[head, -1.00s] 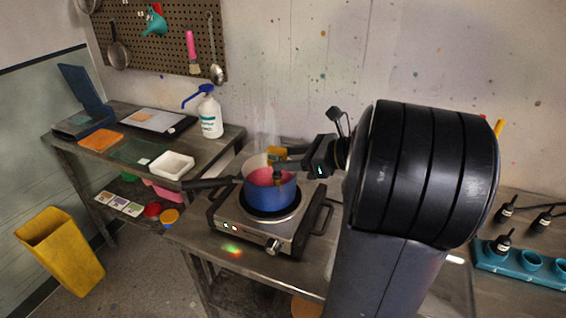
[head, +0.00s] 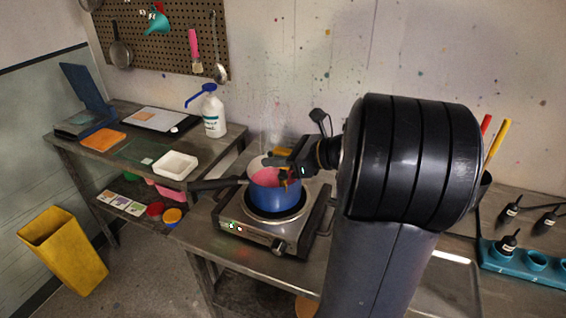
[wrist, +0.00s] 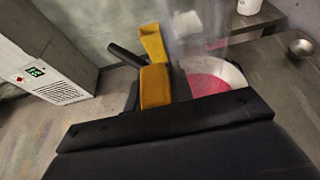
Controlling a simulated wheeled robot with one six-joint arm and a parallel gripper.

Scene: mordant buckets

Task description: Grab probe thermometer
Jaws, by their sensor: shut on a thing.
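A blue pot (head: 273,198) with pink liquid (head: 265,177) stands on the hotplate in the head view. The liquid and pale inner wall also show in the wrist view (wrist: 208,84). My gripper (head: 277,160) is over the pot's rim, shut on a yellow piece that appears to be the probe thermometer (head: 284,152). The thermometer shows larger in the wrist view (wrist: 155,87), between dark fingers. Its probe is not clearly seen, so I cannot tell whether it touches the liquid.
The pot's dark handle (head: 218,183) points left. A white tray (head: 175,165) and spray bottle (head: 212,115) stand on the left bench. A teal rack (head: 525,262) with dark bottles is at right. Steam rises above the pot.

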